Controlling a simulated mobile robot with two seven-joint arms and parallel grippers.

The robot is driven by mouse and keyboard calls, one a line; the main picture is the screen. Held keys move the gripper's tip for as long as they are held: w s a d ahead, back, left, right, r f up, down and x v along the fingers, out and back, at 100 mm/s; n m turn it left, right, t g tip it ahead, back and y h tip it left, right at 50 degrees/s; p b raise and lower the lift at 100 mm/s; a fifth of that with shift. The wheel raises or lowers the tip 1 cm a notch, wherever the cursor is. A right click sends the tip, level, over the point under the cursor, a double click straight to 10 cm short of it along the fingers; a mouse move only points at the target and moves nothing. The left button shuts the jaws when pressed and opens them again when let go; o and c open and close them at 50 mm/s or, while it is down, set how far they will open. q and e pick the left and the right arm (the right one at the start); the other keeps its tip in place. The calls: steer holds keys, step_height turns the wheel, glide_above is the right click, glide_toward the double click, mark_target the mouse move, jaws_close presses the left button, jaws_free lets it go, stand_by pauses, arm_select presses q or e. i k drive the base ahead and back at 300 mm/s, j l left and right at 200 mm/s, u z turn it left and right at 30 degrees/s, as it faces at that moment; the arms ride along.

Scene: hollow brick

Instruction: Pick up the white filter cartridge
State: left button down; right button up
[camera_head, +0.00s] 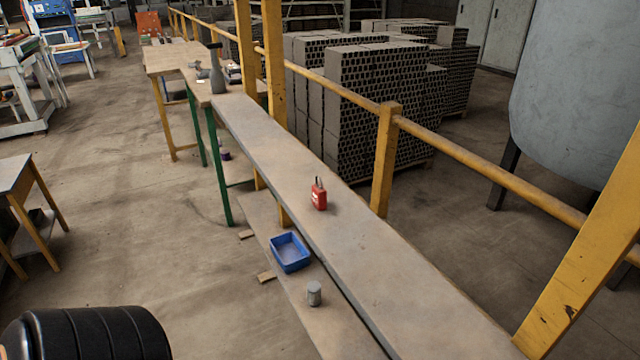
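Neither of my grippers is in view.
The open blue tray (290,253) sits on the lower plank (342,329). A red padlock (319,194) stands on the higher long bench (375,262). Yellow railing posts (385,160) run along the bench's right side. The bench's near end is clear.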

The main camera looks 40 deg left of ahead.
mark_target(313, 287)
steer(key=u, duration=1.5)
steer(key=i+j+z, duration=0.3)
steer(key=j, duration=0.35)
steer(key=i+j+z, duration=0.15)
steer(key=i+j, duration=0.15)
